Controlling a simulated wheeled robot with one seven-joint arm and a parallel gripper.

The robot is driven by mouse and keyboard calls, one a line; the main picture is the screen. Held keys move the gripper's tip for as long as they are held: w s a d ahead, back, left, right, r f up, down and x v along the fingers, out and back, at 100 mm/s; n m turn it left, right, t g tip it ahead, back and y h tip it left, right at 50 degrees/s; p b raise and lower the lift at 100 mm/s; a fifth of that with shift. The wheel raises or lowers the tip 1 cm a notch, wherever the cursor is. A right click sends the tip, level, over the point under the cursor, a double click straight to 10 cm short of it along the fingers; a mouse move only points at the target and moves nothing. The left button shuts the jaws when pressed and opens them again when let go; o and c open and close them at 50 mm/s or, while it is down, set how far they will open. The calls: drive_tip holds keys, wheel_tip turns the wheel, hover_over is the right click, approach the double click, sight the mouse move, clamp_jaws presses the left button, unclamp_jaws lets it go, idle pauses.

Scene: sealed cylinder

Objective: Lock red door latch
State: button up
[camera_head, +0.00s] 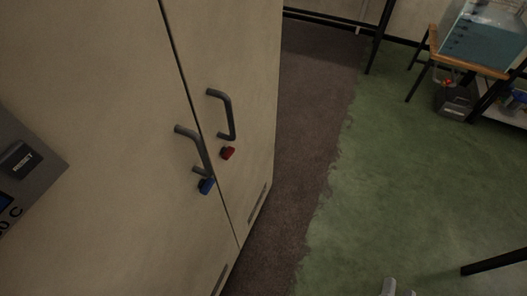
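A small red latch (228,153) sits on the right door (244,60) of a beige cabinet, just below that door's dark grey handle (228,115). A blue latch (206,186) sits lower on the left door (100,90), below its own dark handle (193,145). Both doors look shut, with a thin dark seam between them. At the bottom edge a small pale grey part (395,288) shows, possibly the tip of my gripper, well right of and below the latches. It is cut off by the frame, and its fingers cannot be made out.
Brown and green floor (400,170) lies open right of the cabinet. A wooden-topped table (455,57) with a blue-liquid tank (480,38) stands at upper right. A dark bar (497,262) shows at lower right.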

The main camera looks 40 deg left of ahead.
sight(232, 154)
drive_tip(key=w+a+f+m+g+y, duration=0.1)
drive_tip(key=w+a+f+g+y, duration=0.2)
drive_tip(key=w+a, duration=0.65)
drive_tip(key=w+a+f+g+y, duration=0.1)
drive_tip(key=w+a+g+y, duration=0.35)
drive_tip(key=a, duration=0.85)
drive_tip(key=a+r+n+g+y+p, duration=0.1)
drive_tip(key=a+r+g+y, duration=0.55)
drive_tip(key=a, duration=0.55)
drive_tip(key=s+a+r+n+g, duration=0.1)
drive_tip(key=s+r+n+g, duration=0.1)
drive_tip(key=s+g, duration=0.55)
drive_tip(key=shift+t, duration=0.25)
drive_tip(key=shift+s+p+x, duration=0.1)
drive_tip(key=shift+p+x, duration=0.15)
drive_tip(key=shift+x, duration=1.6)
drive_tip(key=shift+s+p+x, duration=0.15)
drive_tip(key=shift+p+x, duration=0.05)
drive_tip(key=shift+x, duration=1.65)
drive_tip(key=shift+d, duration=0.1)
clamp_jaws()
